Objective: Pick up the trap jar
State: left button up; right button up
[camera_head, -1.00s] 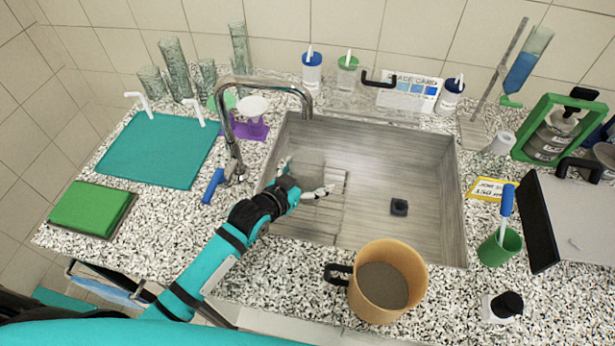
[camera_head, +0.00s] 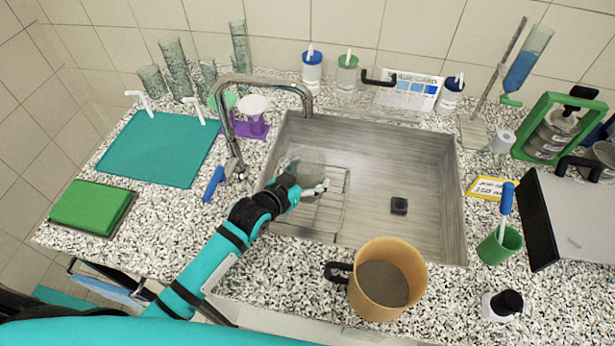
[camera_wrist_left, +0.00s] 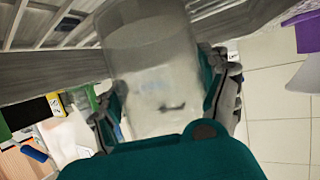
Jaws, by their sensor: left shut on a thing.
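The trap jar (camera_head: 306,157) is a clear, colourless jar at the left side of the sink in the head view. My left gripper (camera_head: 308,188) is shut on it. In the left wrist view the trap jar (camera_wrist_left: 150,60) fills the middle, with the fingers of my left gripper (camera_wrist_left: 165,95) on either side of it. A small dark mark shows on its wall. I cannot tell for certain whether its base is clear of the wire rack (camera_head: 338,215) in the sink. My right gripper is out of view.
The sink (camera_head: 430,170) has a dark drain piece (camera_head: 399,206). The tap (camera_head: 265,83) stands close behind and left of the jar. A tan jug (camera_head: 388,255) stands at the front edge. A purple stand (camera_head: 250,128) is left of the sink. The sink's right side is free.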

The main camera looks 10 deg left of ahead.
aim_at(316, 151)
pick_arm(q)
jog(key=shift+r, duration=0.4)
jog(key=shift+r+b, duration=0.4)
jog(key=shift+r, duration=4.15)
